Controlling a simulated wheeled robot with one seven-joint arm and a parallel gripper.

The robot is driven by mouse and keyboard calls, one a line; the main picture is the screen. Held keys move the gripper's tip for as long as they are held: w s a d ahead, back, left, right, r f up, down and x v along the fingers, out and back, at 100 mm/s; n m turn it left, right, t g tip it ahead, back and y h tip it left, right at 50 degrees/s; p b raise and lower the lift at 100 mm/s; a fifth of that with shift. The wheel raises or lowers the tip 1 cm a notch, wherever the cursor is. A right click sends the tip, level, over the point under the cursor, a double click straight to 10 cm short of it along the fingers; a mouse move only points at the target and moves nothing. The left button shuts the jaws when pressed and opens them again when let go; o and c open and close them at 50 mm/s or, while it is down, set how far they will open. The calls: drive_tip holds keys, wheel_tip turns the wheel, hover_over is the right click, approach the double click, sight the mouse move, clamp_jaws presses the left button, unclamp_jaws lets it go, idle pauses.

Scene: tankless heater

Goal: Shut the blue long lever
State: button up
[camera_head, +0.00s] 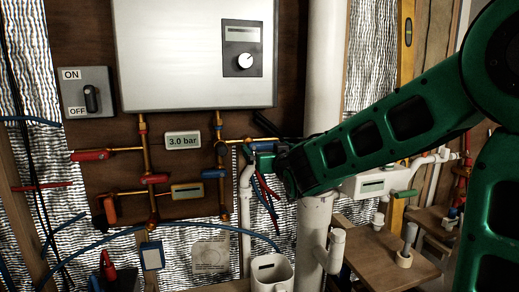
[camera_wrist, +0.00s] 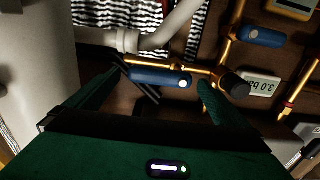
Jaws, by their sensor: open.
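A long blue lever (camera_wrist: 160,77) lies along a brass pipe in the wrist view, between the tips of my gripper (camera_wrist: 161,84). My gripper's green fingers are spread on either side of it, and I cannot tell whether they touch it. In the head view my gripper (camera_head: 262,151) is at the right end of the brass pipe, right of the pressure display, and mostly hides that lever. A second, shorter blue lever (camera_head: 213,173) sits lower left of my gripper; it also shows at the upper right of the wrist view (camera_wrist: 262,37).
The heater box (camera_head: 195,55) hangs above the pipes. A 3.0 bar display (camera_head: 183,140) and red levers (camera_head: 90,155) are to the left. A white vertical pipe (camera_head: 325,70) stands close behind my arm. Red and blue wires (camera_head: 265,190) hang below my gripper.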

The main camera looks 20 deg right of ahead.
sight(265, 147)
drive_tip(key=shift+w, duration=1.85)
